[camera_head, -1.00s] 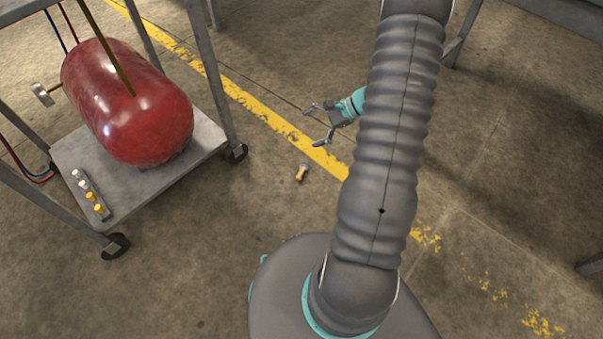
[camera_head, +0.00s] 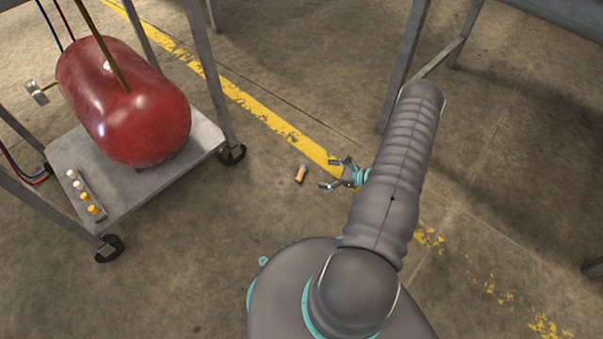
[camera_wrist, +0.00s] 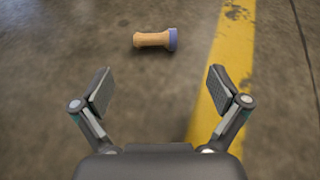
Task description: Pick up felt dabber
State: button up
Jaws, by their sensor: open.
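The felt dabber (camera_head: 301,174) lies on its side on the concrete floor, left of the yellow line. It has an orange-tan body and a blue-purple end. In the wrist view the dabber (camera_wrist: 154,39) lies beyond my fingertips, roughly centred between them, with the blue end to the right. My gripper (camera_head: 332,173) is open and empty, to the right of the dabber in the head view and apart from it. Both fingers of my gripper (camera_wrist: 159,90) show spread wide in the wrist view.
A grey metal cart (camera_head: 197,150) with a red tank (camera_head: 130,105) stands at the left; several small yellow and white pieces (camera_head: 86,197) sit on its shelf. Table legs (camera_head: 405,65) stand at the upper right. The floor around the dabber is clear.

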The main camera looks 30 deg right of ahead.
aim_at(302, 173)
jog(key=x, duration=0.9)
jog(key=shift+s+a+f+b, duration=0.1)
jog(key=shift+s+a+b, duration=0.1)
jog(key=shift+a+b, duration=0.15)
jog(key=shift+w+a+f, duration=0.15)
jog(key=shift+w+a, duration=0.15)
jog(key=shift+w, duration=0.15)
jog(key=shift+c, duration=0.3)
jog(key=c, duration=1.2)
